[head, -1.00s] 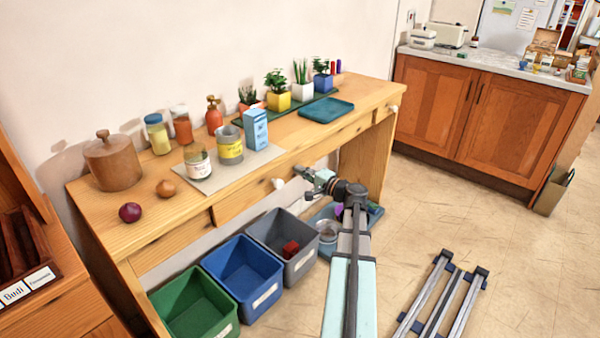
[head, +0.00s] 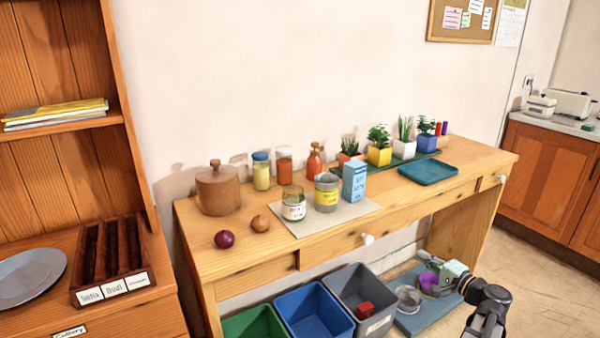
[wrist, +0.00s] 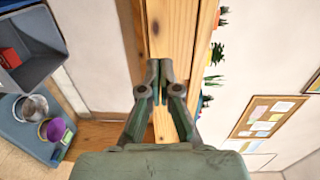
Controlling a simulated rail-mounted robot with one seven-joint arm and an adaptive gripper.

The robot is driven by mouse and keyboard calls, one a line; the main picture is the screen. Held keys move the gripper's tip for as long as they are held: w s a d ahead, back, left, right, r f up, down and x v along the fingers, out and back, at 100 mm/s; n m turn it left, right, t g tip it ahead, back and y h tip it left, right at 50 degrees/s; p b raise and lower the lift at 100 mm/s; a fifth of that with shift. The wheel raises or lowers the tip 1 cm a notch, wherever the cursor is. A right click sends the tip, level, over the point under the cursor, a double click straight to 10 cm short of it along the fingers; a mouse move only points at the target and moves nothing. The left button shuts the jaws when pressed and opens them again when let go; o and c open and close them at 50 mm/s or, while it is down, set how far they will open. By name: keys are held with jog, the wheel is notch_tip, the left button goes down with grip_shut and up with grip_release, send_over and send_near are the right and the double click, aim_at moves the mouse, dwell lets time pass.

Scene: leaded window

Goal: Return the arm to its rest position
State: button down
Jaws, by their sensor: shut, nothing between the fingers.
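My gripper (wrist: 159,75) is shut and empty in the wrist view, its fingertips together in front of the wooden table's front face (wrist: 170,35). In the head view, part of my gripper and wrist shows at the lower right, in front of the wooden table (head: 270,270); its fingertips cannot be made out there. The wrist view looks sideways, with the table edge running up the picture. Most of my arm is outside the head view.
Under the table stand a green bin (head: 256,325), a blue bin (head: 314,314) and a grey bin (head: 345,288) with a red block (head: 365,309). A shelf unit (head: 130,130) stands at left.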

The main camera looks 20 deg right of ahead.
jog(key=a+f+n+g+y, duration=0.1)
jog(key=a+f+g, duration=0.35)
jog(key=f, duration=0.55)
jog(key=a+f+n+g+y, duration=0.1)
jog(key=a+f+g, duration=0.2)
jog(key=a+f, duration=0.5)
jog(key=s+a+f+n+g, duration=0.3)
jog(key=s+a+f+g, duration=0.1)
jog(key=a+f, duration=0.55)
jog(key=s+a+f+n+g, duration=0.2)
jog(key=s+a+f+g, duration=0.25)
jog(key=a+f, duration=0.45)
jog(key=s+a+f+n+g+h, duration=0.2)
jog(key=s+a+f+n+g, duration=0.3)
jog(key=s+a, duration=0.4)
jog(key=s+a+f+n+g+h, duration=0.2)
jog(key=s+a+f+n+g, duration=0.25)
jog(key=s+a+f, duration=0.45)
notch_tip(320, 180, up, 17)
jog(key=d+t+p, duration=0.1)
jog(key=p, duration=1.4)
jog(key=shift+f, duration=0.2)
